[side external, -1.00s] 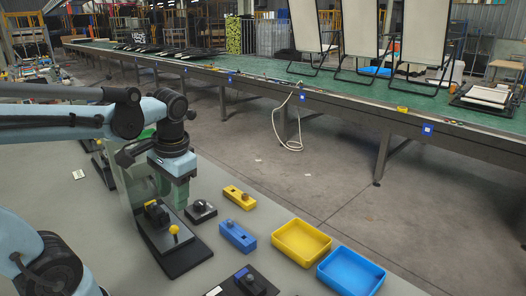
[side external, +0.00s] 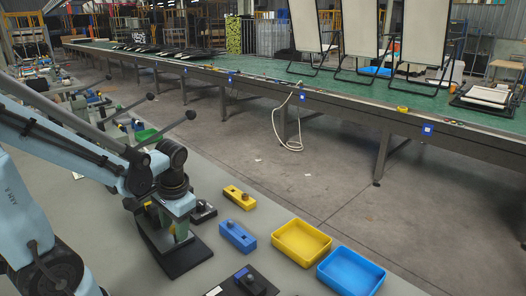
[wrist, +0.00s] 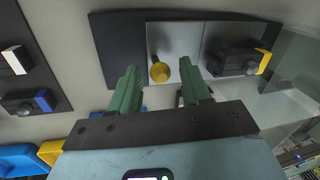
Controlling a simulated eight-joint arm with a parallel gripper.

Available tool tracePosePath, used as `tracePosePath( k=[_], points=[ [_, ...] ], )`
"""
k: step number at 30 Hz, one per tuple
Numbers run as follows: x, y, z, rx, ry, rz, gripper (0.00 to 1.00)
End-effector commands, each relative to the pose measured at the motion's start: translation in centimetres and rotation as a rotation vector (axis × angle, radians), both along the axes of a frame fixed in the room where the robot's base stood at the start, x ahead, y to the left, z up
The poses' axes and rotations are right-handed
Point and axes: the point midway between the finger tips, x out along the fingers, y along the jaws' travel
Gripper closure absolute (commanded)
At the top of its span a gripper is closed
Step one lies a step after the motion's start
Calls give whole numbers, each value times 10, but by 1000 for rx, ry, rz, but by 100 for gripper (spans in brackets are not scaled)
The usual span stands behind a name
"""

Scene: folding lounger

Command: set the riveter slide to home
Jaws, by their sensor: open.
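The riveter has a black base (side external: 182,263) on the grey bench in the side view. In the wrist view a pale plate (wrist: 190,32) lies on this base. A yellow ball knob (wrist: 160,72) stands on the plate, apparently the slide's handle. A black block with a yellow end (wrist: 236,60) sits to its right. My gripper (wrist: 158,66) is open, its green fingers on either side of the knob in the picture. I cannot tell whether they touch it. In the side view my gripper (side external: 182,230) is low over the base, mostly hiding the knob.
A clear panel (wrist: 285,75) stands right of the riveter in the wrist view. In the side view, a black knobbed box (side external: 204,212), a yellow block (side external: 240,197) and a blue block (side external: 237,237) lie close by. A yellow tray (side external: 328,240) and a blue tray (side external: 382,279) stand farther right.

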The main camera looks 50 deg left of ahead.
Motion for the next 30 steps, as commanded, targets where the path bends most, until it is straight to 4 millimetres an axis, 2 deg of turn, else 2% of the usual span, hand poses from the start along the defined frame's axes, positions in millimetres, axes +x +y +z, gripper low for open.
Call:
tracePosePath(
  k=[8, 19, 28, 30],
  points=[
    [-1, 3, -16, 0, -1, 0, 53],
    [-1, 3, -18, 0, 0, 0, 53],
    [-1, 3, -18, 0, 0, 0, 99],
    [-1, 3, -18, 0, -1, 0, 100]
  ],
)
